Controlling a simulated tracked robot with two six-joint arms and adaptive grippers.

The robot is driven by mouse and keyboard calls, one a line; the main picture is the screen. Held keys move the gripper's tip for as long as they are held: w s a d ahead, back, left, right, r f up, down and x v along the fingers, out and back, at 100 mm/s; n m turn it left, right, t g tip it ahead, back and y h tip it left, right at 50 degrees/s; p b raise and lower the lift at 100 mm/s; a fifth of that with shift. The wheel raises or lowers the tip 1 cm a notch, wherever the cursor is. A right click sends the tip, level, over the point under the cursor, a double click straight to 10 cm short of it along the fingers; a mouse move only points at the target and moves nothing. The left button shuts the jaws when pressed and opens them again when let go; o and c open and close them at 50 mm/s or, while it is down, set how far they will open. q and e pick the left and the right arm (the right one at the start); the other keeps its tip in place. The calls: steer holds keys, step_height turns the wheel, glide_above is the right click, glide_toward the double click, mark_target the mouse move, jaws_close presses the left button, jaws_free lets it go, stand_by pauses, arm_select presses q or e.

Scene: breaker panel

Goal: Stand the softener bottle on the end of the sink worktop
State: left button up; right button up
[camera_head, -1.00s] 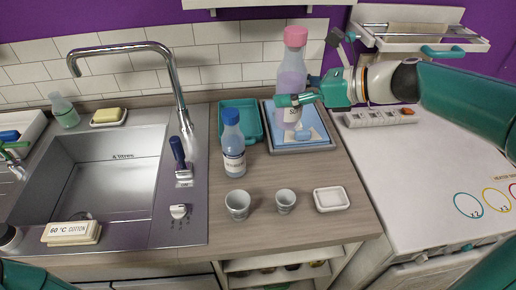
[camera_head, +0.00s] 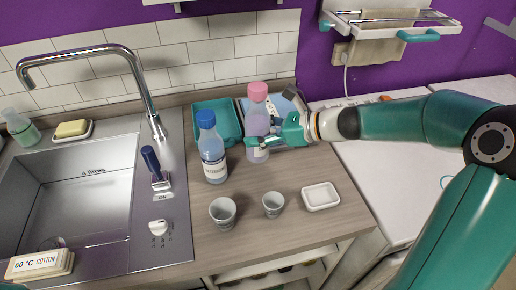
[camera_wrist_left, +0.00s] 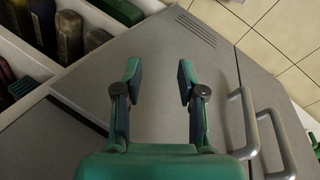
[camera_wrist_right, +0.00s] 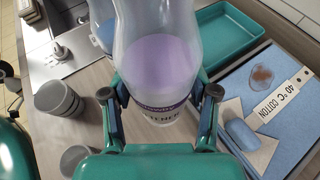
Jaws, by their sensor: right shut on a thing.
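The pink-capped softener bottle (camera_head: 257,118) with lilac liquid is upright at the back of the wooden worktop (camera_head: 295,228). My right gripper (camera_head: 262,140) is shut around its lower body; the jaws also clasp it in the right wrist view (camera_wrist_right: 158,98). I cannot tell whether its base touches the wood. The blue-capped bottle (camera_head: 212,148) stands just left of it. My left gripper (camera_wrist_left: 158,85) is open and empty in the left wrist view, above grey cabinet fronts.
A teal tray (camera_head: 233,104) lies behind the bottles, and a blue tray (camera_wrist_right: 225,85) with a cloth and card lies beside it. Two grey cups (camera_head: 223,211) and a white dish (camera_head: 321,196) stand in front. The sink (camera_head: 75,195) is at left. Wood between cups and sink is clear.

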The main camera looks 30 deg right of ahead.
step_height(320, 180, down, 5)
steer(key=shift+b, duration=0.3)
steer(key=o, duration=1.5)
steer(key=shift+c, duration=0.2)
steer(key=v, duration=1.2)
